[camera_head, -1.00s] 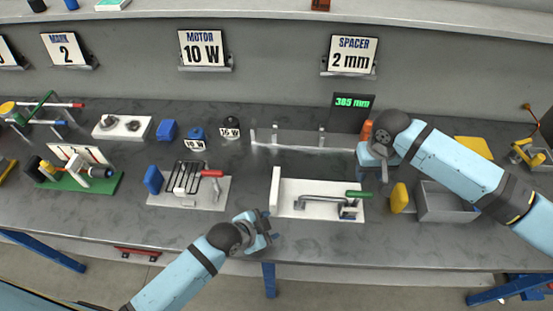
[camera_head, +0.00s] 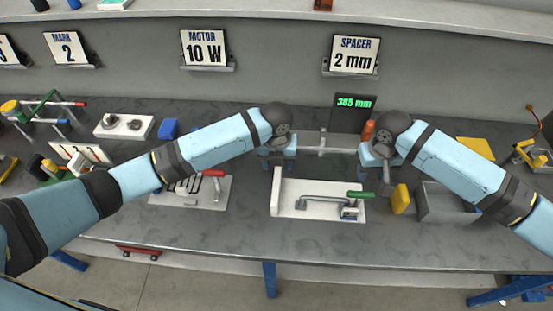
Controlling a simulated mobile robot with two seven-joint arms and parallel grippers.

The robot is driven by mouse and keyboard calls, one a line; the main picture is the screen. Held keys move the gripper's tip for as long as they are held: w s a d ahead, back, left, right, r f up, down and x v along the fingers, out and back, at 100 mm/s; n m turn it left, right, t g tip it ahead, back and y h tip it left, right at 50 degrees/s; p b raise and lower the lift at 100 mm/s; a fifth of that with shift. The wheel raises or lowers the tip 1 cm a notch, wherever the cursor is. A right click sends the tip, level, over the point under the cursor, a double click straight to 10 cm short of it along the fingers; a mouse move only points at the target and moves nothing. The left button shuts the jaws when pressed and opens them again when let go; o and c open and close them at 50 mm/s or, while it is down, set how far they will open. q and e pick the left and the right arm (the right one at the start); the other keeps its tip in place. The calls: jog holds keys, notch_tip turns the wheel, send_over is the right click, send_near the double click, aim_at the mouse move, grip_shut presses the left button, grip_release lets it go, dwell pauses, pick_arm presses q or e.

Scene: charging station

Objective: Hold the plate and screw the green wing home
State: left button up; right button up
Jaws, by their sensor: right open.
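A white plate (camera_head: 325,210) with an upright left edge lies on the bench, carrying a grey bar clamp with a green grip (camera_head: 360,194). My right gripper (camera_head: 374,162) is open at the fixture's right end. Whether either gripper touches the fixture I cannot tell.
A display reading 385 mm (camera_head: 353,103) stands behind the fixture, with an orange piece (camera_head: 368,129) beside it. A yellow block (camera_head: 401,199) and a grey bin (camera_head: 445,202) are at the right. A red-handled clamp plate (camera_head: 214,195) lies left, under my left arm. The front bench strip is clear.

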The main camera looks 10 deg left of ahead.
aim_at(276, 183)
pick_arm(q)
notch_tip(276, 183, down, 14)
jog(key=shift+a+r, duration=0.15)
jog(key=shift+r, duration=0.1)
dwell(0.3)
jog(key=shift+c, duration=0.2)
jog(key=shift+w, duration=0.1)
grip_shut()
pick_arm(e)
jog(key=shift+o, duration=0.2)
